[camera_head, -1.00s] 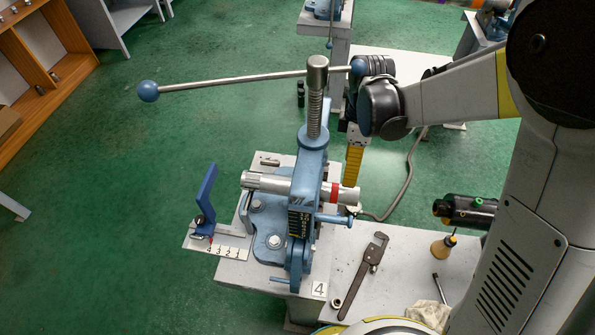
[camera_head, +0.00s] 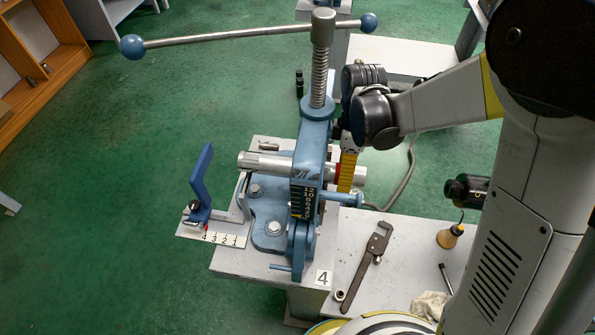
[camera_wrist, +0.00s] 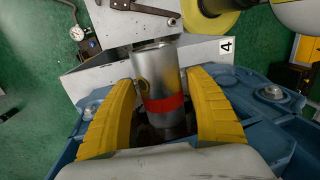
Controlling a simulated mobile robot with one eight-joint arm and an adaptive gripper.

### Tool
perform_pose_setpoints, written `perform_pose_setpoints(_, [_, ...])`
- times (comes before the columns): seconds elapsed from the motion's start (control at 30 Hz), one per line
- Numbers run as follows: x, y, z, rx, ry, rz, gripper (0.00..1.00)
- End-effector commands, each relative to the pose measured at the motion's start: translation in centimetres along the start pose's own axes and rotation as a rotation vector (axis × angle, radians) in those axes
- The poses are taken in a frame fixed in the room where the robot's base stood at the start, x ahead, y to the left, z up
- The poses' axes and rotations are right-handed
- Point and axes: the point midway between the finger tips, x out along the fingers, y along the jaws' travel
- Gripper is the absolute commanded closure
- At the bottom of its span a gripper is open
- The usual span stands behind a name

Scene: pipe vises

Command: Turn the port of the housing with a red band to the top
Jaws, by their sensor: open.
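The housing is a silver cylinder (camera_head: 262,163) lying through the blue pipe vise (camera_head: 313,150). Its red band (camera_wrist: 164,104) shows clearly in the wrist view, beside a dark round port with a brass-coloured rim (camera_wrist: 143,87) on the left of the cylinder as seen there. My gripper (camera_wrist: 160,82) is open, with one yellow finger on each side of the housing around the red band; a gap shows beside the left finger. In the head view my gripper (camera_head: 347,172) comes down over the housing right of the vise, and a finger covers most of the band.
The vise's long bar with blue ball ends (camera_head: 240,34) spans above. A blue stop with a numbered scale (camera_head: 212,238) sits left. A pipe wrench (camera_head: 365,265), an oil can (camera_head: 450,236) and a cloth (camera_head: 430,306) lie on the bench to the right.

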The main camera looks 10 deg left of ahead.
Motion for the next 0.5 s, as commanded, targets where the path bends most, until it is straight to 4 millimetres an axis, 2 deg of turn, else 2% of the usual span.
perform_pose_setpoints(0.23, [-0.01,-0.02,0.01,0.0,0.0,0.0,0.37])
perform_pose_setpoints(0.4, [-0.01,-0.03,0.01,0.0,0.0,0.0,0.83])
perform_pose_setpoints(0.5, [-0.04,-0.08,0.0,0.0,0.001,0.004,0.83])
